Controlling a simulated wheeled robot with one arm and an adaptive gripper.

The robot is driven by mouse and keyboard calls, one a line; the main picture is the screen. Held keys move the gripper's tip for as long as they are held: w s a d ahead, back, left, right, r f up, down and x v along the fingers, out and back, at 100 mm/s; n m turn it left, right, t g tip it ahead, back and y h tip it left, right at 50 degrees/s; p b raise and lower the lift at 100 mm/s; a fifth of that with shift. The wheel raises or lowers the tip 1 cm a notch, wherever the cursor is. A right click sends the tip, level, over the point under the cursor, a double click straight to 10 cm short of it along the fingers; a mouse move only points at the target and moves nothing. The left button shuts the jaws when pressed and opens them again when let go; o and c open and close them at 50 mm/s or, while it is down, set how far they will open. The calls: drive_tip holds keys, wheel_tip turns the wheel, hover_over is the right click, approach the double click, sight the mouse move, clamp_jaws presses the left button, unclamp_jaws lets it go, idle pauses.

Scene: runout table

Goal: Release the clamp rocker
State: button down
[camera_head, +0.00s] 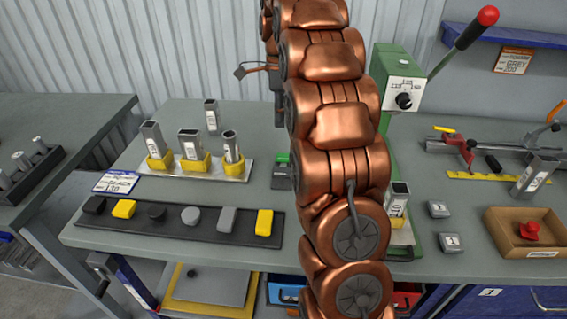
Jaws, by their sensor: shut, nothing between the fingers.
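I cannot make out a clear clamp rocker. A small grey block with a green top (281,172) sits on the table just left of my copper arm, partly hidden by it. A green machine post (388,62) stands behind the arm, with a white panel, a dark knob (404,101) and a lever with a red ball (488,15). My arm covers the middle of the view, including the machine's front. Dark parts show beside my far arm links at the top, but my gripper's fingers are hidden.
On the table (262,112), a plate with yellow holders carries metal tubes (190,146). A black strip (178,227) holds several small blocks. Right are two small grey blocks, a cardboard tray (510,251) with a red piece, and a rail (470,148) with a red stop.

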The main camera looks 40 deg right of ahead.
drive_tip(key=shift+w+d+f+m, duration=0.15)
drive_tip(key=shift+w+d+m, duration=0.15)
drive_tip(key=shift+d+m, duration=0.25)
drive_tip(key=shift+w+d+f+m, duration=0.15)
drive_tip(key=shift+w+d+m, duration=0.15)
drive_tip(key=shift+d, duration=0.35)
drive_tip(key=b, duration=0.6)
approach(283, 172)
drive_tip(key=shift+s+a+f+p, duration=0.15)
drive_tip(key=shift+f+p, duration=0.3)
drive_tip(key=shift+f, duration=1.35)
drive_tip(key=shift+s+f+p, duration=0.15)
drive_tip(key=shift+f+p, duration=0.3)
drive_tip(key=shift+f, duration=1.35)
drive_tip(key=shift+f, duration=0.1)
drive_tip(key=shift+s+a+f+t+h+b, duration=0.25)
drive_tip(key=shift+t+h+b, duration=0.35)
drive_tip(key=shift+b, duration=0.45)
drive_tip(key=shift+s+a+f+t+h+b, duration=0.25)
drive_tip(key=shift+t+h+b, duration=0.4)
drive_tip(key=shift+b, duration=0.35)
drive_tip(key=shift+s+a+f+t+h+b, duration=0.15)
drive_tip(key=shift+f+t+h+b, duration=0.25)
drive_tip(key=shift+t+b, duration=0.5)
